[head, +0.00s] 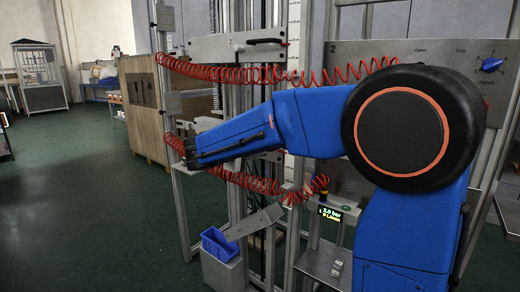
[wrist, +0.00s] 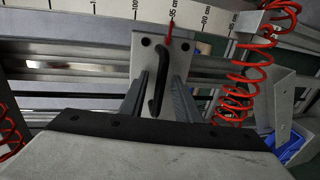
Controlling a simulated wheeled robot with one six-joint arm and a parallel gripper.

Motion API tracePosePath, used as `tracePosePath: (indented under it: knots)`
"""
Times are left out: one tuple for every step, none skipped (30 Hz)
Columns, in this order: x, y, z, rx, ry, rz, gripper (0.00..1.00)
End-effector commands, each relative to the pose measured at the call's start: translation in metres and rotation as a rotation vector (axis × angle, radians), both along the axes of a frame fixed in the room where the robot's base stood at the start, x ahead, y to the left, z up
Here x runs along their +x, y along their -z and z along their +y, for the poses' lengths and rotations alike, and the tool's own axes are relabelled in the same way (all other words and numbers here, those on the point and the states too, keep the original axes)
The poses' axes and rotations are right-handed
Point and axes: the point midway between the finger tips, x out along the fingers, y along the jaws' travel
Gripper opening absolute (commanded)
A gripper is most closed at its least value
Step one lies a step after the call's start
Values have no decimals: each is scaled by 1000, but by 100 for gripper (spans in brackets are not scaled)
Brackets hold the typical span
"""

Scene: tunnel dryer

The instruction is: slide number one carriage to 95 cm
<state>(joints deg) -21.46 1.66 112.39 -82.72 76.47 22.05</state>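In the wrist view a grey carriage plate (wrist: 148,55) with dark bolt holes sits on a rail, and a bent black handle (wrist: 157,92) stands out from it. A red pointer (wrist: 169,32) on the plate's top edge points at about the 95 cm mark of the white scale (wrist: 105,10). My gripper (wrist: 160,76) is open, its fingers on both sides of the handle with gaps showing. In the head view my gripper (head: 189,154) reaches left, and the carriage at it is not clearly visible. No carriage number is readable in the wrist view.
Red coiled hoses (head: 225,73) hang around my arm, and one (wrist: 237,98) shows right of the handle. A plate with a black handle (head: 264,41) stands above. A panel marked 2 with a blue knob (head: 491,64) is at right. A blue bin (head: 219,244) sits below.

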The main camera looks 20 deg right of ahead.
Motion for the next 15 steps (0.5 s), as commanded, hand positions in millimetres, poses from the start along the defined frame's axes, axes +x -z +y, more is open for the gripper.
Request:
tracePosePath:
  knots:
    - [0,0,0,0,0,0,30]
    - [0,0,0,0,0,0,30]
    - [0,0,0,0,0,0,30]
    - [-1,0,1,0,0,0,30]
    - [-1,0,2,0,0,0,30]
    - [-2,0,4,1,-1,0,30]
    - [-3,-1,6,1,-2,0,30]
    - [-4,-1,9,1,-2,0,30]
    - [-7,-2,13,1,-2,0,30]
    - [-9,-3,16,1,-1,0,30]
    - [-11,-4,20,1,-2,0,30]
    - [-14,-6,25,1,-4,0,30]
    - [-17,-7,29,0,-3,-1,30]
    - [-20,-8,34,0,-3,-1,30]
    - [-23,-10,40,0,-4,-1,30]
